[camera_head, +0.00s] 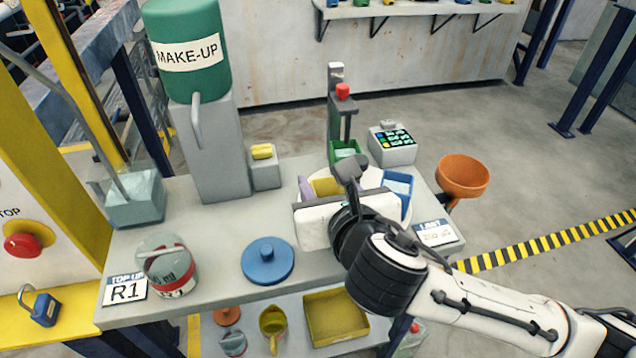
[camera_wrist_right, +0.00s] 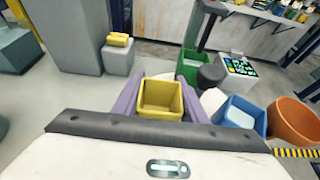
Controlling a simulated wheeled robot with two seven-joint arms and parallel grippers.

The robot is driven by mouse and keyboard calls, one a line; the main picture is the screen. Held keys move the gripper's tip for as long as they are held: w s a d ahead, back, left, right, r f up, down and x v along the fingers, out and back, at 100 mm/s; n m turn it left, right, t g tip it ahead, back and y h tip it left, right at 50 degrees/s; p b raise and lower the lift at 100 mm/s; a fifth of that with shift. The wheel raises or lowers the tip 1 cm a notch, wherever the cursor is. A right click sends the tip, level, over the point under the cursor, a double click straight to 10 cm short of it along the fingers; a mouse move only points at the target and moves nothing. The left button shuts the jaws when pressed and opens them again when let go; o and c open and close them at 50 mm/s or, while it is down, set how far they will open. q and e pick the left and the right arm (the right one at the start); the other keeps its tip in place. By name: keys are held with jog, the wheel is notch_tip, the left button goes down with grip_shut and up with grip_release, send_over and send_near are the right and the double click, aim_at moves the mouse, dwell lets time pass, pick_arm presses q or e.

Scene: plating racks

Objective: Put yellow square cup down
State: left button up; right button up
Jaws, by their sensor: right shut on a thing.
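The yellow square cup (camera_head: 326,187) shows behind the white body of my right gripper (camera_head: 322,186) in the head view. In the right wrist view the yellow square cup (camera_wrist_right: 160,98) sits upright between the two purple fingers of my right gripper (camera_wrist_right: 160,97), which are shut on its sides. The inside of the cup looks empty. The cup's base is hidden, so I cannot tell whether it touches the bench. My left gripper is not in view.
A blue square cup (camera_head: 398,187) with pale contents stands just right of my right gripper, and a green one (camera_head: 345,148) stands behind. A keypad box (camera_head: 392,146) and an orange funnel (camera_head: 462,173) are further right. A blue lid (camera_head: 267,261) lies on the grey bench (camera_head: 215,235).

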jog(key=shift+f, duration=0.35)
jog(key=shift+s+d+r, duration=0.1)
jog(key=shift+s+r, duration=0.25)
jog(key=shift+w+f, duration=0.1)
jog(key=shift+f, duration=0.1)
jog(key=o, duration=0.8)
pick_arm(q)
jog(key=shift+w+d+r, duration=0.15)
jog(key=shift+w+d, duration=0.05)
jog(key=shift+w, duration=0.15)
